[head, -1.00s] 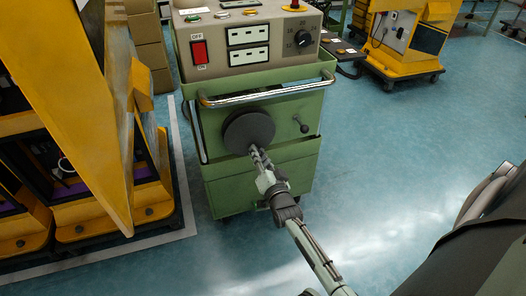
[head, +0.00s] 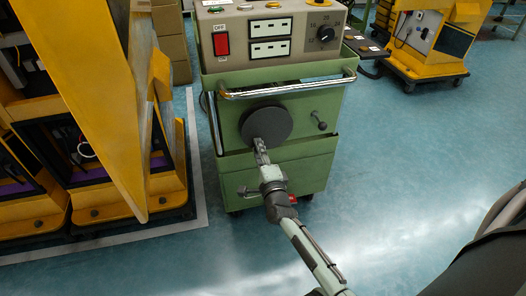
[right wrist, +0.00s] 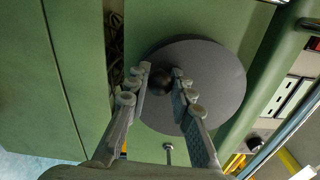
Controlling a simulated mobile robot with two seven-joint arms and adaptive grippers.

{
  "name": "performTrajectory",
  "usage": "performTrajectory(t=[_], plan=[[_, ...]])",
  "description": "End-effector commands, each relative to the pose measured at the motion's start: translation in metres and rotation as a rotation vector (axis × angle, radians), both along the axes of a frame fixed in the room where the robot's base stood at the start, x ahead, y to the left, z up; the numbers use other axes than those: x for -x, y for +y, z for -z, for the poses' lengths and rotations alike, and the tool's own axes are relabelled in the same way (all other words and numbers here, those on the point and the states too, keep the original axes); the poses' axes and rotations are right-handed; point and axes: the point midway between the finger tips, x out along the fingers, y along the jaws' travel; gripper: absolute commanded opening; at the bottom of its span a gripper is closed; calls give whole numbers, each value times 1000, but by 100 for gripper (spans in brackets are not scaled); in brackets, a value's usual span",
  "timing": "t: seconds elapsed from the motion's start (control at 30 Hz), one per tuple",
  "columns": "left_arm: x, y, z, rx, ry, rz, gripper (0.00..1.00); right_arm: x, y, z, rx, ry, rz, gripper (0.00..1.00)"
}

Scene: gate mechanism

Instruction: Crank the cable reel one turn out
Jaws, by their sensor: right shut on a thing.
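The cable reel shows as a dark grey round disc (head: 274,121) on the front of a green cabinet (head: 300,175). It also shows in the right wrist view (right wrist: 222,72). A dark round crank knob (right wrist: 160,81) stands out from the disc's face. My right gripper (head: 258,146) reaches up to the lower left part of the disc. In the right wrist view its two fingers (right wrist: 161,74) are shut on the knob, one on each side. In the head view the knob is hidden by the fingers. My left gripper is not in view.
A chrome rail (head: 285,90) crosses the cabinet above the disc. A small black-knobbed lever (head: 320,122) sits right of it. A control panel (head: 275,35) tops the cabinet. Yellow machinery (head: 105,110) stands close on the left.

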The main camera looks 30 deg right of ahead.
Motion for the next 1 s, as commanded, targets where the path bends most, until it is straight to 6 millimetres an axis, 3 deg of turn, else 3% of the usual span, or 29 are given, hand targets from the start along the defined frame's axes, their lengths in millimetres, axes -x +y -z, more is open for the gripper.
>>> performTrajectory(t=[0.5, 1.0], plan=[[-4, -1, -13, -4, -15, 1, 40, -2, 13, -12, -310, -71, 0, 0], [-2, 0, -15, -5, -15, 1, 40, -2, 14, -15, -357, -83, 0, 0]])
